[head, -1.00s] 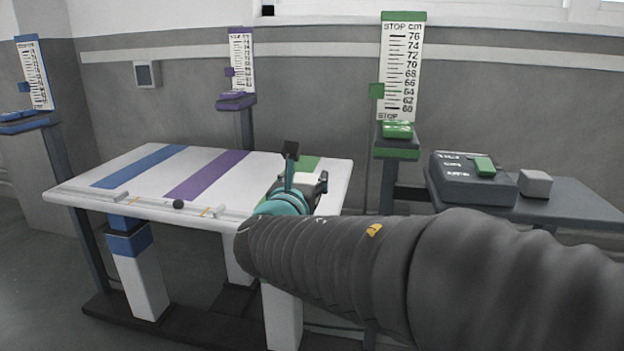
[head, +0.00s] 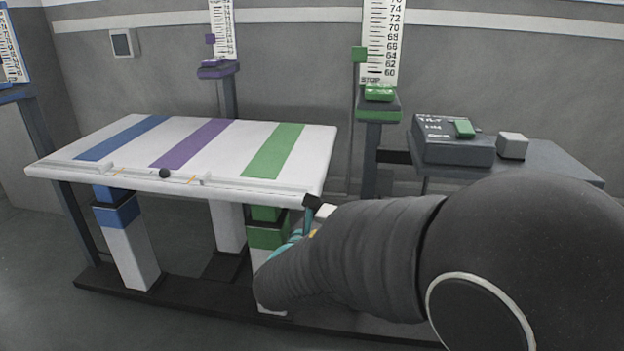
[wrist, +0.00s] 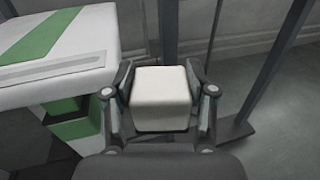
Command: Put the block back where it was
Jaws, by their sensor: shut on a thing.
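My gripper (wrist: 160,95) is shut on a white block (wrist: 162,98), one finger on each side of it in the wrist view. In the head view the white block (head: 326,211) shows only as a small pale patch. My arm hides most of it and most of the gripper. The held block is in front of the right end of the white striped table (head: 225,150), near the green lift column (head: 266,225).
A grey cube (head: 512,146) stands on a dark side table (head: 560,165) beside a console (head: 452,142) with a green button. A small dark ball (head: 164,173) lies by the front rail of the striped table.

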